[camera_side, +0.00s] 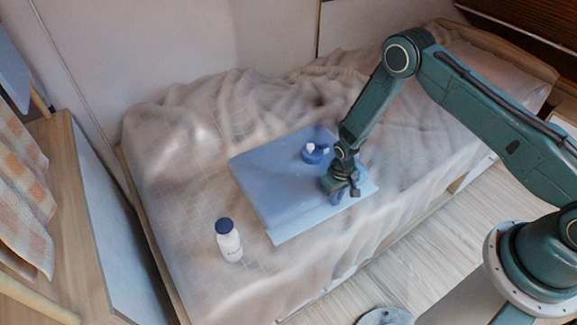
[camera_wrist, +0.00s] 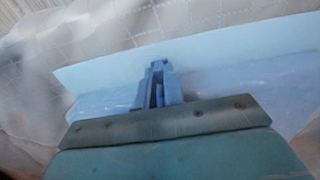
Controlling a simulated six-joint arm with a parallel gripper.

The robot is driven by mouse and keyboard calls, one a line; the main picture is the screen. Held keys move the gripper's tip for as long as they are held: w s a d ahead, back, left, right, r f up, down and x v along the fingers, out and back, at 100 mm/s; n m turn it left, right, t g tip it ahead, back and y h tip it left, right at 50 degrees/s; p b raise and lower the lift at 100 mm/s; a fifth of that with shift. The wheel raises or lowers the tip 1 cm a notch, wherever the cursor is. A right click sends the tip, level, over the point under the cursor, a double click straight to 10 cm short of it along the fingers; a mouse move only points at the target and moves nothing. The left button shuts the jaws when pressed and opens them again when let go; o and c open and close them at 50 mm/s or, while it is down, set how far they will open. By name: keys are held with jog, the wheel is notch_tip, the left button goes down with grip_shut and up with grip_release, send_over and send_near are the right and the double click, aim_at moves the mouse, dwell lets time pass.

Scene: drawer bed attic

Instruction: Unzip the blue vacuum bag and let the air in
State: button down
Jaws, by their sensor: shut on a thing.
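The blue vacuum bag (camera_side: 275,185) lies flat on the bed, with a paler strip along its front edge. A round dark blue valve with a white cap (camera_side: 311,152) sits on its upper part. My gripper (camera_side: 338,196) is over the bag's right front, by the pale strip. In the wrist view my gripper (camera_wrist: 158,98) is shut on a small blue piece, which looks like the zip slider (camera_wrist: 157,72), at the border of the bag (camera_wrist: 240,80) and its pale strip. The jaws hide most of the slider, and I cannot tell how far the zip is open.
A white bottle with a dark blue cap (camera_side: 229,241) stands on the rumpled beige bedspread (camera_side: 190,130), left of the bag. A wooden surface (camera_side: 75,210) with a checked cloth (camera_side: 20,190) is at the far left. The bedspread in front of the bag is clear.

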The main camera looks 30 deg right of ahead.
aim_at(364, 180)
jog(key=d, duration=1.1)
jog(key=shift+s, duration=0.3)
jog(key=c, duration=1.5)
grip_release()
jog(key=shift+r, duration=0.1)
jog(key=shift+r, duration=6.8)
